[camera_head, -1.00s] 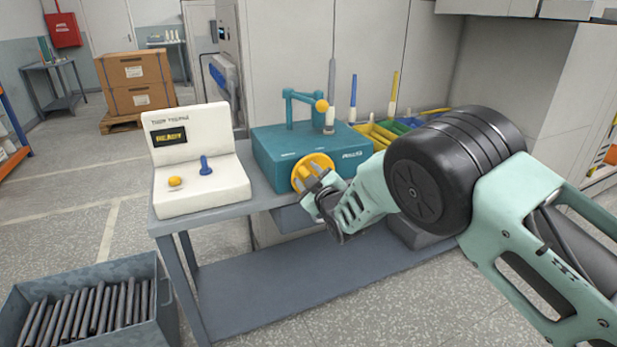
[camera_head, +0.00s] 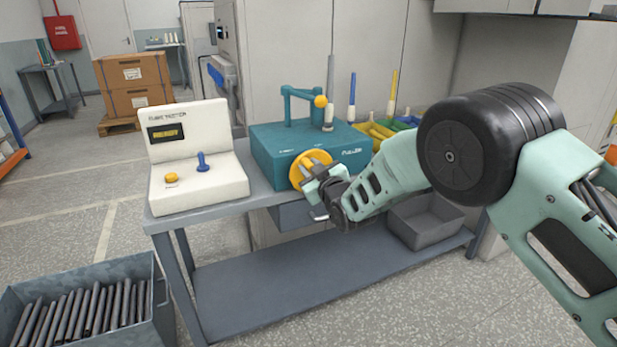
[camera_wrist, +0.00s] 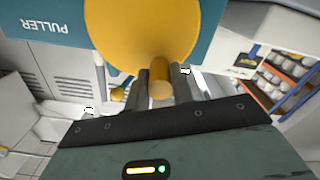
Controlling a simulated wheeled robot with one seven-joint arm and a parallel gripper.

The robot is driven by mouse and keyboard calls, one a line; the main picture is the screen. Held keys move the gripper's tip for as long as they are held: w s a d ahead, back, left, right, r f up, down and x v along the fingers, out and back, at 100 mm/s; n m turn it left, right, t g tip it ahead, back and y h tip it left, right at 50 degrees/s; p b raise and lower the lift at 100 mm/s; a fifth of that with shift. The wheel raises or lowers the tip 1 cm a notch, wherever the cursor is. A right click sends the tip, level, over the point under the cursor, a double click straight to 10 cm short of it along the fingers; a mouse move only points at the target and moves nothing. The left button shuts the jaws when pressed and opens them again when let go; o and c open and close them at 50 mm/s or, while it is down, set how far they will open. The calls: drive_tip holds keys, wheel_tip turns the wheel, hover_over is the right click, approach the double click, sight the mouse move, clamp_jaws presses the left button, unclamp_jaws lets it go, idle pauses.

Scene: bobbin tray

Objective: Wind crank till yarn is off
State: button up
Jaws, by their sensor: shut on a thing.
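The teal puller machine (camera_head: 270,155) sits on the grey bench, with a yellow crank wheel (camera_head: 298,178) on its front face. My gripper (camera_head: 316,173) is at the right side of the wheel, in front of it. In the wrist view the wheel (camera_wrist: 140,25) fills the top middle, and its yellow crank handle (camera_wrist: 160,88) sticks out between my two dark fingers, which are shut on it. A pale bobbin (camera_head: 328,117) stands on top of the puller beside a teal bracket with an orange knob. I cannot tell whether yarn is on the bobbin.
A white tester box (camera_head: 190,110) with a display, yellow button and blue lever stands left of the puller. A coloured bobbin tray (camera_head: 378,132) lies behind at the right. A grey bin (camera_head: 425,225) is on the lower shelf. A crate of dark rods (camera_head: 140,300) stands at lower left.

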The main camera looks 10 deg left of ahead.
sight(326, 161)
drive_tip(key=w+d+m+b, duration=0.1)
drive_tip(key=m+b, duration=0.1)
drive_tip(key=m, duration=0.1)
drive_tip(key=d+m+b, duration=0.1)
drive_tip(key=m+b, duration=0.2)
drive_tip(key=m, duration=0.1)
drive_tip(key=w+d+m+b, duration=0.1)
drive_tip(key=d+m+b, duration=0.1)
drive_tip(key=m+b, duration=0.1)
drive_tip(key=shift+w+m, duration=0.35)
drive_tip(key=shift+m, duration=0.15)
drive_tip(key=m+b, duration=0.1)
drive_tip(key=m, duration=0.1)
drive_tip(key=d+f+m+b, duration=0.1)
drive_tip(key=w+m+b, duration=0.1)
drive_tip(key=m+b, duration=0.1)
drive_tip(key=shift+d+f+m, duration=0.2)
drive_tip(key=shift+d+m, duration=0.1)
drive_tip(key=shift+w+d+f+m+b, duration=0.1)
drive_tip(key=shift+f+m+b, duration=0.25)
drive_tip(key=shift+m+b, duration=0.45)
drive_tip(key=shift+w+d+f+m+b, duration=0.15)
drive_tip(key=shift+f+m+b, duration=0.25)
drive_tip(key=shift+m, duration=0.65)
drive_tip(key=shift+w+d+f+m+b, duration=0.1)
drive_tip(key=shift+f+m+b, duration=0.15)
drive_tip(key=shift+m+b, duration=0.6)
drive_tip(key=shift+m, duration=0.3)
drive_tip(key=o, duration=1)
